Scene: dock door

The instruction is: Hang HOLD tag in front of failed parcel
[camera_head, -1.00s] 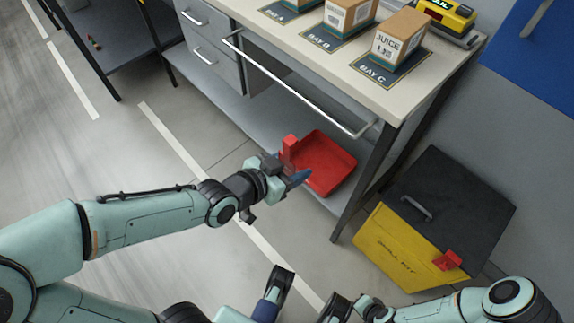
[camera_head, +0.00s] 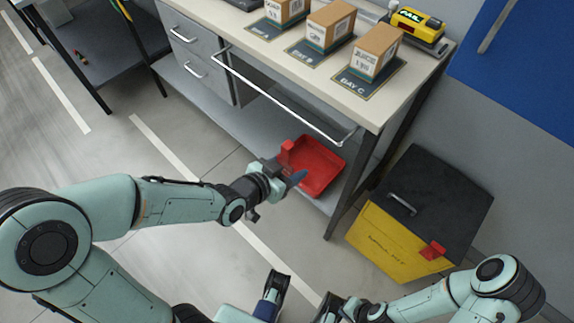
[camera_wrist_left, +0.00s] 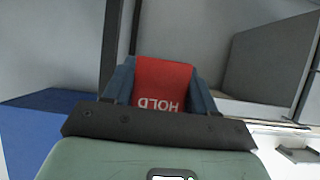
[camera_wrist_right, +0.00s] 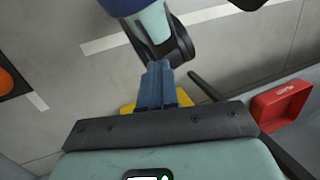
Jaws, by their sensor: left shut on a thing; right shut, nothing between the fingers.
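My left gripper (camera_head: 296,179) is shut on the red HOLD tag (camera_wrist_left: 163,83), whose lettering is upside down in the left wrist view. In the head view the gripper is in front of the bench's lower shelf, below the benchtop. Three brown parcels stand on the bench: one at the left (camera_head: 285,10), one on Bay B (camera_head: 330,25) and one marked JUICE on Bay C (camera_head: 375,52). A yellow device (camera_head: 418,24) reading FAIL stands behind Bay C. My right gripper (camera_wrist_right: 155,85) is shut and empty, low over the floor.
A red tray (camera_head: 318,168) lies on the lower shelf (camera_head: 215,115). A bench rail (camera_head: 285,105) runs along the front, below the benchtop (camera_head: 395,98). A yellow bin with a black lid (camera_head: 440,195) and a red latch stands right of the bench. Floor to the left is open.

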